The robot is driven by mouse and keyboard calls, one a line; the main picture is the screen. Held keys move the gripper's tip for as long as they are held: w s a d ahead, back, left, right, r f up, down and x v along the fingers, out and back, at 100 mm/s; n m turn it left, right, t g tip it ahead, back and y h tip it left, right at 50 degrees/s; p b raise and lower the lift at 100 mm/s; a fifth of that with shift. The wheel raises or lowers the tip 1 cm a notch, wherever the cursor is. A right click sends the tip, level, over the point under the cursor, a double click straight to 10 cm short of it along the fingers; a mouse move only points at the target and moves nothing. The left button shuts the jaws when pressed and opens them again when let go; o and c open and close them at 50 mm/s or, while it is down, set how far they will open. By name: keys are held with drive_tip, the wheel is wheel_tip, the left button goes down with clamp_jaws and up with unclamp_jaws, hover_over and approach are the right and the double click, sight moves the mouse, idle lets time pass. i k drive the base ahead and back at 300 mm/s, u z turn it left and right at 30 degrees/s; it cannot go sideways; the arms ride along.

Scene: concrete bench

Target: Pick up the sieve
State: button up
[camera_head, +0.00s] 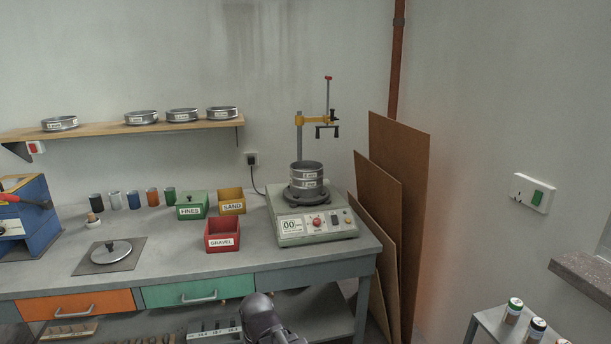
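Several round metal sieves with white labels are in view, and I cannot tell which one the task means. Two are stacked on the shaker (318,229) at the right of the bench, the upper sieve (306,168) on the lower sieve (306,184). Others sit on the wooden shelf: a far-left sieve (60,124), a second sieve (141,118), a third sieve (182,115) and a right-hand sieve (222,113). A dark rounded part of my arm shows at the bottom centre, in front of the bench. No gripper fingers show.
A yellow clamp (312,120) on a post stands over the stack. Green (191,211), yellow (232,208) and red (222,242) bins stand left of the shaker. A round lid (111,251) lies on a dark mat. Brown boards (398,180) lean at the right.

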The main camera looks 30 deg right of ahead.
sight(303, 169)
drive_tip(key=z, duration=0.05)
drive_tip(key=i, duration=1)
drive_tip(key=u, duration=0.05)
